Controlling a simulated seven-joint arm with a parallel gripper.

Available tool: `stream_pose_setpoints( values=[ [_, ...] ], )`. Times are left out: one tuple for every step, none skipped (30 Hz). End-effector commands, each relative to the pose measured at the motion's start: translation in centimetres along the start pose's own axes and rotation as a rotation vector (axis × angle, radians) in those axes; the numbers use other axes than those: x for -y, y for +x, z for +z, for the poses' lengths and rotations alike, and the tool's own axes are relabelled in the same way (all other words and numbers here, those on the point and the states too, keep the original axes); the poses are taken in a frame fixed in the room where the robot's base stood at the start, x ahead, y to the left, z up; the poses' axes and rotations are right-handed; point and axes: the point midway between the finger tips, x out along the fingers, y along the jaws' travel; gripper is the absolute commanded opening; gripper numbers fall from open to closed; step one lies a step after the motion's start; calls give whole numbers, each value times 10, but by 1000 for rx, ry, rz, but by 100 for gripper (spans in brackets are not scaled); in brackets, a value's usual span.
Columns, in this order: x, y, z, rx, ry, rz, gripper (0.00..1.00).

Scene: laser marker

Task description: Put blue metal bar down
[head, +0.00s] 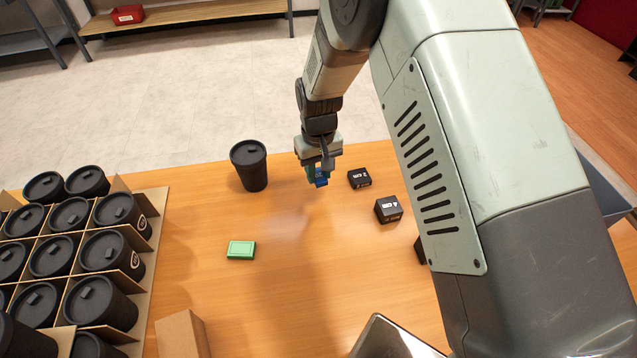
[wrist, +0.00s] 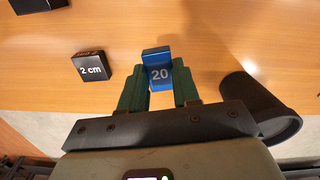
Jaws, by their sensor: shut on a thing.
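The blue metal bar (wrist: 158,72) is marked "20" and sits between the green fingertips of my gripper (wrist: 160,88) in the wrist view. My gripper is shut on it. In the head view my gripper (head: 318,176) is over the far middle part of the table, with a small part of the blue bar (head: 321,181) showing below the fingers. I cannot tell whether the bar touches the table.
A black cup (head: 249,166) stands left of my gripper. A small black block (head: 359,178) and a larger one (head: 389,209) lie to the right. A green box (head: 241,250) lies front left. A cardboard crate (head: 157,200) of black cups fills the left. The middle table is clear.

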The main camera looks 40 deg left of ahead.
Motion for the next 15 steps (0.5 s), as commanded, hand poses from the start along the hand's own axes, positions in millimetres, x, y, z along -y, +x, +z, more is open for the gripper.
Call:
stream_pose_setpoints(
  values=[
    [0,-9,-1,-4,0,0,0],
    [0,-12,-1,-3,0,0,0],
    [0,-17,0,-2,0,0,0],
    [0,-19,0,-1,0,0,0],
    [0,-21,0,-1,0,0,0],
    [0,-23,0,-1,0,0,0],
    [0,-24,0,-1,0,0,0],
    [0,-24,0,0,0,0,0],
    [0,-26,0,0,0,0,0],
    [0,-27,0,-1,1,0,0],
    [0,-30,0,-1,1,0,0],
    [0,-35,-1,-3,1,0,0],
    [0,-41,-1,-3,1,0,0],
    [-1,-47,-1,-5,1,0,0],
    [-1,-59,-1,-6,1,1,0]
  ],
)
